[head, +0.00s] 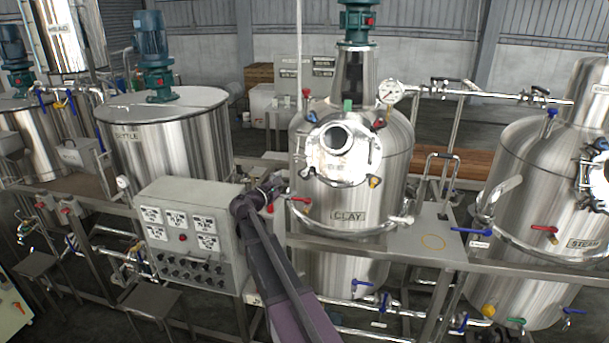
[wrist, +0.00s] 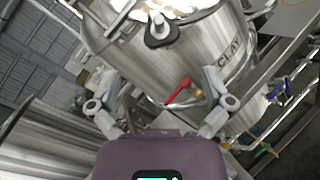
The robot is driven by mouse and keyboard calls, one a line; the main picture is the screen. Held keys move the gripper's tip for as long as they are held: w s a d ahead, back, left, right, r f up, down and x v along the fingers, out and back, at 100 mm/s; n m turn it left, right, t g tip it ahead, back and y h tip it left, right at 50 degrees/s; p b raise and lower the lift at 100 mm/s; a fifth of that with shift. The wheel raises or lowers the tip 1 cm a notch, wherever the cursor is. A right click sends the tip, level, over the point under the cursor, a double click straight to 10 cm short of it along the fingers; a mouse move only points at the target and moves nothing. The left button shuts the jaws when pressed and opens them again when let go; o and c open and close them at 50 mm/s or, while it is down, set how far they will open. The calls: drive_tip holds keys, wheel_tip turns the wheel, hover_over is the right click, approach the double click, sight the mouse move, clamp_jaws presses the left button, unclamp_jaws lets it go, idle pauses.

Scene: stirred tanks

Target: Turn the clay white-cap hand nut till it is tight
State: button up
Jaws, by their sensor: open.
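The clay tank (head: 350,225) is a steel vessel with a CLAY label, in the middle of the head view. Its round manway lid (head: 343,160) carries hand nuts with coloured caps around the rim. In the wrist view, a dark hand nut with a whitish cap (wrist: 158,28) sits at the lid's edge, at the top of the picture. In the head view the white-cap nut is hard to make out against the bright lid. My gripper (wrist: 160,80) is open and empty, its fingers spread below the nut and apart from it. In the head view my gripper (head: 275,187) is left of the tank.
A red-handled valve (wrist: 178,92) on the clay tank shows between my fingers. A grey control box (head: 190,235) stands left of my arm. The steam tank (head: 540,220) is at the right, the kettle tank (head: 165,145) at the left. A pressure gauge (head: 391,91) sits above the lid.

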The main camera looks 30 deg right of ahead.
sight(305, 173)
drive_tip(key=x, duration=0.9)
drive_tip(key=shift+d, duration=0.1)
drive_tip(key=c, duration=1.1)
drive_tip(key=shift+c, duration=0.2)
